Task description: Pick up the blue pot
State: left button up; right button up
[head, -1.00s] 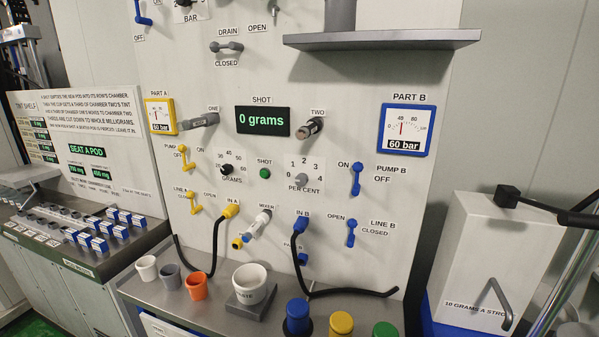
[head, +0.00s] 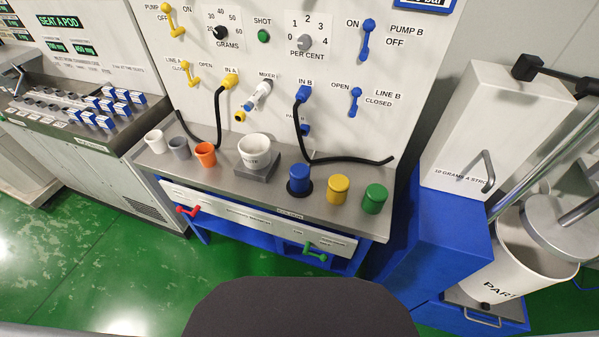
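The blue pot (head: 299,179) stands upright on the grey metal bench ledge (head: 225,183), toward its right half. It has a lid-like blue top and sits on a dark round base. The yellow pot (head: 338,188) stands just to its right, and the green pot (head: 374,198) is beyond that. Neither of my grippers shows in the head view.
A white waste cup (head: 254,151) on a grey block stands left of the blue pot. White (head: 155,141), grey (head: 180,148) and orange (head: 205,154) cups are further left. A black hose (head: 345,160) lies behind the pots. A white drum (head: 535,255) stands at right.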

aim_at(300, 173)
jog(key=k+l+z, duration=0.25)
jog(key=k+l, duration=0.15)
jog(key=k+l+z, duration=0.2)
jog(key=k+l, duration=0.15)
jog(key=l, duration=0.25)
